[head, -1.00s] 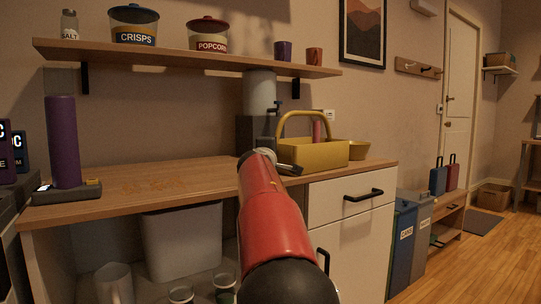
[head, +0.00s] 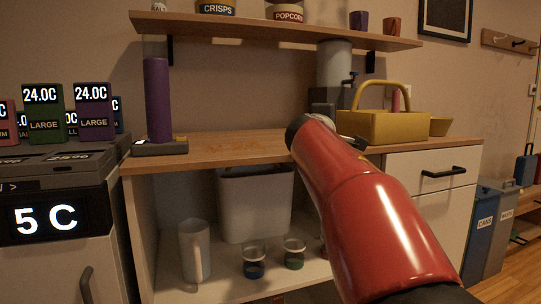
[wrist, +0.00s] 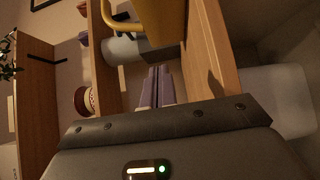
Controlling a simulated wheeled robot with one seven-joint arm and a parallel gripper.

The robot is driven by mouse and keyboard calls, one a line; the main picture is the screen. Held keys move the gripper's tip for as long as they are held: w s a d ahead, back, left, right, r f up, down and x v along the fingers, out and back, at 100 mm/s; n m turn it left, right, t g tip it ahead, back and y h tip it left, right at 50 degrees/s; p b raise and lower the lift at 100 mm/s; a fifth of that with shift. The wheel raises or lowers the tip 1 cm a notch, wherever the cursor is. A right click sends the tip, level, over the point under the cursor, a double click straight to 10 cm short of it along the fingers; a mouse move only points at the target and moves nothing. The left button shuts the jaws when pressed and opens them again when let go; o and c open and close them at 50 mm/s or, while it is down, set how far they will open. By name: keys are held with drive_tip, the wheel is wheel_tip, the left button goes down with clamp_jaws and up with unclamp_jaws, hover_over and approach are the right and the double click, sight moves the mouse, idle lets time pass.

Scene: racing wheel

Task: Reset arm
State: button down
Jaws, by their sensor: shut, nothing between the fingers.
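My red arm (head: 355,205) reaches up from the lower right of the head view toward the counter (head: 215,148). It hides most of my gripper there. In the wrist view my gripper (wrist: 157,72) shows two pale purple-grey fingers close together, shut and empty. The fingers point toward the yellow basket (wrist: 160,17), whose handle and body also show in the head view (head: 385,127). I cannot tell the exact gap between the fingers and the basket.
A wall shelf (head: 275,31) holds jars and cups above the counter. A purple cylinder (head: 158,100) stands at the counter's left. Below are a grey bin (head: 255,205), a white pitcher (head: 195,250) and two small jars. A display machine (head: 52,215) stands at left; blue bin (head: 482,232) at right.

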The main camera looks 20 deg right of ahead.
drive_tip(key=s+a+f+m+g+y+p, duration=0.3)
drive_tip(key=s+a+f+m+y+p, duration=0.1)
drive_tip(key=s+a+f, duration=0.8)
drive_tip(key=s+a+f+m+g+y+p, duration=0.4)
drive_tip(key=s+a+f+y, duration=0.4)
drive_tip(key=s, duration=1)
drive_tip(key=a+f+m+p, duration=0.1)
drive_tip(key=a+f+p, duration=0.1)
drive_tip(key=f, duration=0.4)
drive_tip(key=shift+s+a+f+y, duration=0.15)
drive_tip(key=shift+a+f+y, duration=0.2)
drive_tip(key=shift+a, duration=0.55)
